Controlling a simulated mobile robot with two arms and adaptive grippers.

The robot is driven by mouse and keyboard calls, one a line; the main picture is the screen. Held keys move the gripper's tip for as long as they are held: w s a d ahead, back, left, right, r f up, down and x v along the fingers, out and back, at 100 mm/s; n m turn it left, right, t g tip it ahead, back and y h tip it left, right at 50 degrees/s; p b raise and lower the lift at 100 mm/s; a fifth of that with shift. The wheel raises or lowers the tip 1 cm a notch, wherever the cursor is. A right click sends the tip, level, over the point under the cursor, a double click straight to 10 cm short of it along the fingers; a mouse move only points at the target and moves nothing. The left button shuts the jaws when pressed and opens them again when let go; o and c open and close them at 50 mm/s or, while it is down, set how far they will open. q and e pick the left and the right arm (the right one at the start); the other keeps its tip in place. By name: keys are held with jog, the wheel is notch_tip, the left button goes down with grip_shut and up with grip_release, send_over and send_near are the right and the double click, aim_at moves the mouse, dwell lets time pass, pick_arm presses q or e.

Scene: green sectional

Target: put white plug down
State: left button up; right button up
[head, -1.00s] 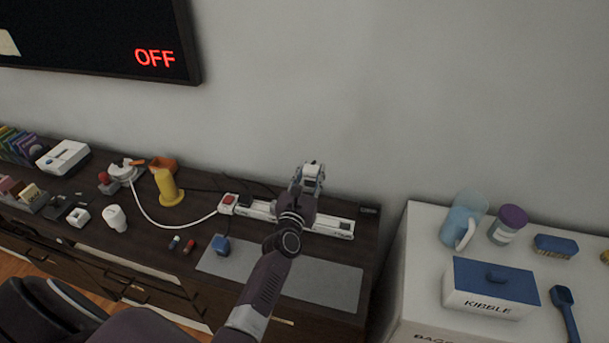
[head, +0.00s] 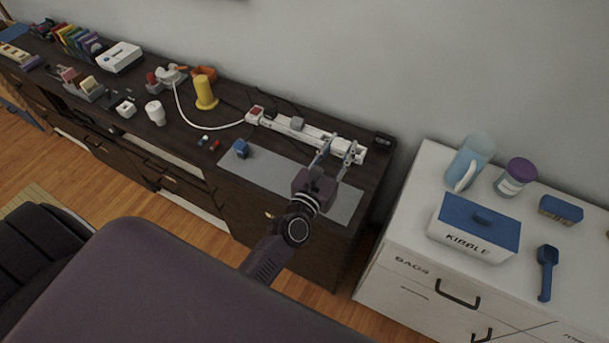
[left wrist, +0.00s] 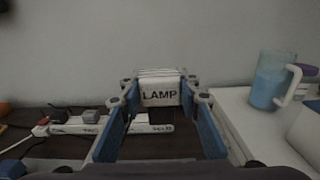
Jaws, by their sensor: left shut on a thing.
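The white plug (left wrist: 160,92), labelled LAMP, is between my left gripper's fingertips (left wrist: 159,93) in the left wrist view. My left gripper (head: 338,147) is shut on it. In the head view the gripper is over the right part of the white power strip (head: 276,125), and the plug is hard to tell apart from the white strip behind it. In the left wrist view the strip (left wrist: 146,129) lies lower and beyond the plug. My right gripper is not in view.
A grey plug (head: 296,124) sits on the strip. A grey mat (head: 270,178) with a blue block (head: 241,149) lies in front, otherwise mostly clear. A black box (head: 384,143) stands at the right end. A white cabinet (head: 400,222) stands further right.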

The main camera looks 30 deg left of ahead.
aim_at(338, 160)
pick_arm(q)
jog(key=f+b, duration=0.4)
jog(key=f, duration=0.1)
jog(key=shift+w+a+f, duration=0.1)
jog(key=shift+a+f, duration=0.1)
jog(key=shift+f, duration=0.05)
notch_tip(338, 160, down, 9)
jog(key=b, duration=0.7)
jog(key=shift+d+b, duration=0.1)
jog(key=shift+b, duration=0.3)
jog(key=shift+f+b, duration=0.65)
jog(key=shift+f, duration=0.05)
notch_tip(338, 160, down, 3)
jog(key=b, duration=0.2)
jog(key=shift+f+b, duration=0.1)
jog(key=shift+b, duration=0.3)
jog(key=shift+f, duration=0.2)
jog(key=shift+r, duration=0.1)
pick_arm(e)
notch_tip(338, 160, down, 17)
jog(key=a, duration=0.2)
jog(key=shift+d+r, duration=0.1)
